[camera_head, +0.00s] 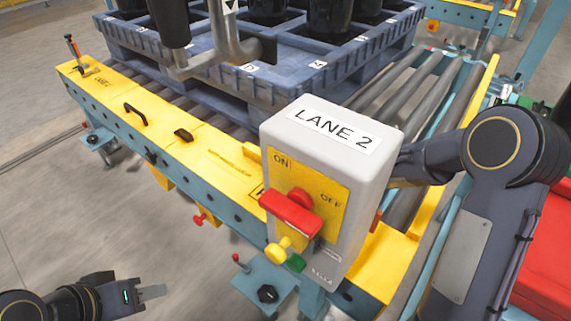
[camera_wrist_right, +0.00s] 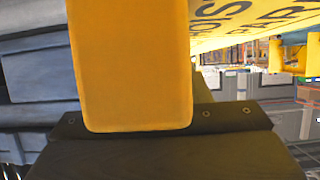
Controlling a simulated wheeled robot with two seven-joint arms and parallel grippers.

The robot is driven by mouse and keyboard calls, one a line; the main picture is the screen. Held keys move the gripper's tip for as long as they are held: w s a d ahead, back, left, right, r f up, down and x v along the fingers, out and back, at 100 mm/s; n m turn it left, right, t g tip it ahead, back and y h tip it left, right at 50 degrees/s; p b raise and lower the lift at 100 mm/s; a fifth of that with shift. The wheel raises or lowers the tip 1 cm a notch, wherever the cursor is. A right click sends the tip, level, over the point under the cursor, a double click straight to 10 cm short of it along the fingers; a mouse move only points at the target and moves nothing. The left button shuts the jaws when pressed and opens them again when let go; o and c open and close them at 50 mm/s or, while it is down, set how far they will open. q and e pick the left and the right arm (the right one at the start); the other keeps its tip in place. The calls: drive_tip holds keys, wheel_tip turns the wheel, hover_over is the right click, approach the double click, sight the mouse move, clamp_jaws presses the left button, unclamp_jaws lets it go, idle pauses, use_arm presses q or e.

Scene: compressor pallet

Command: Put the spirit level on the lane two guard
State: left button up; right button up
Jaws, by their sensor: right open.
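The lane two guard (camera_head: 165,122) is the long yellow-topped rail running from the upper left to behind the LANE 2 switch box. A yellow piece (camera_head: 252,152) shows beside the box; I cannot tell if it is the spirit level. In the right wrist view a plain yellow block (camera_wrist_right: 130,65) with rounded corners fills the middle, very close; I cannot tell if it is the level. My right gripper (camera_wrist_right: 160,145) is open; its dark body shows below that block, and the switch box hides it in the head view. My left gripper (camera_head: 140,293) is low at the left, apart from everything, its jaws seen edge-on.
The grey LANE 2 switch box (camera_head: 325,150) stands in front of my right arm. A blue pallet (camera_head: 170,55) with black cylinders sits on the rollers. A black handle (camera_head: 135,114), a small black piece (camera_head: 183,134) and an upright tool (camera_head: 74,50) are on the guard.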

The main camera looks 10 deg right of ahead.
drive_tip(key=shift+s+d+r, duration=0.15)
drive_tip(key=shift+r, duration=0.2)
drive_tip(key=p+v, duration=0.5)
drive_tip(key=v, duration=0.5)
drive_tip(key=shift+s+d+r, duration=0.15)
drive_tip(key=shift+s+d, duration=0.1)
drive_tip(key=shift+s+d+r+p, duration=0.1)
drive_tip(key=shift+s+d+p, duration=0.15)
drive_tip(key=shift+s+p, duration=0.05)
